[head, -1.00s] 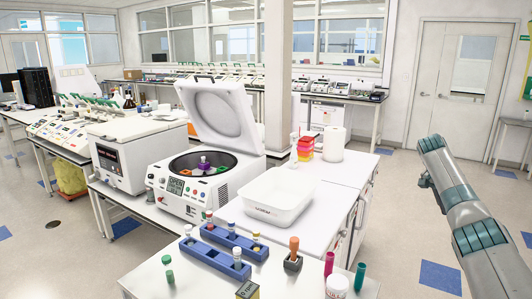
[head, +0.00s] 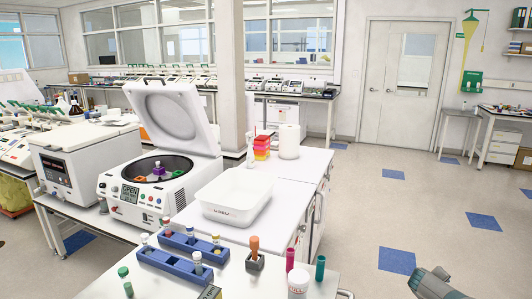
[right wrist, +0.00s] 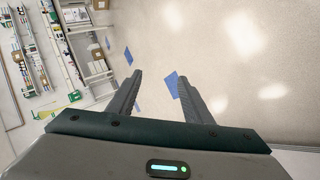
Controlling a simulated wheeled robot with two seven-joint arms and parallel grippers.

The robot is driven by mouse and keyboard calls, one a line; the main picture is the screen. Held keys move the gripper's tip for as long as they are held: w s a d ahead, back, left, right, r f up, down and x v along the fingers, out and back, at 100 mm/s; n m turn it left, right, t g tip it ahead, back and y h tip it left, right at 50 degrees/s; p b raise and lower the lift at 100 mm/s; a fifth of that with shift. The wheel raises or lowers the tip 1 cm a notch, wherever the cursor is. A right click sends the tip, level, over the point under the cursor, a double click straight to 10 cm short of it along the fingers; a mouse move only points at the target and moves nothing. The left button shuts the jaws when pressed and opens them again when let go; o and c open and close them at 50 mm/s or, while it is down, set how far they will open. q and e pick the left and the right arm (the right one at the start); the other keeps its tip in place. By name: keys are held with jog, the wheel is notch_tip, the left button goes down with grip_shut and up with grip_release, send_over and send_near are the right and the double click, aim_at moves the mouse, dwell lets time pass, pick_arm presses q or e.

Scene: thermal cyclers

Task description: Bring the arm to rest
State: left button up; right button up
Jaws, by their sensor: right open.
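My right arm shows only as a grey link at the bottom right corner of the head view, over the floor, right of the bench. My right gripper (right wrist: 160,82) shows in the right wrist view with its two dark fingers apart. Nothing is between them, and the floor lies beyond. My left gripper is not in any view.
Shelving (right wrist: 88,42) shows in the right wrist view. The floor (head: 380,205) right of the bench is clear.

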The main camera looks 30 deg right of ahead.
jog(key=s+a+f+n+t+y, duration=0.1)
jog(key=s+f+n, duration=0.4)
jog(key=s, duration=0.4)
jog(key=s+f+n+t+y, duration=0.15)
jog(key=s+f+n, duration=0.3)
jog(key=s, duration=0.55)
jog(key=s+a+f+m+y, duration=0.15)
jog(key=s+a+f, duration=0.25)
jog(key=a+f, duration=1.05)
jog(key=s+a+f+m+y, duration=0.1)
jog(key=s+a+f+y, duration=0.15)
jog(key=a+f, duration=1.2)
jog(key=s+a+f+m+g+y, duration=0.1)
jog(key=s+a+f+y, duration=0.1)
jog(key=a, duration=1.9)
jog(key=s+a+f+y, duration=0.1)
jog(key=a+f+y, duration=0.15)
jog(key=a, duration=1.75)
notch_tip(320, 180, down, 6)
jog(key=a+b, duration=0.1)
jog(key=b, duration=0.4)
jog(key=shift+s+a, duration=0.15)
jog(key=shift+a, duration=0.1)
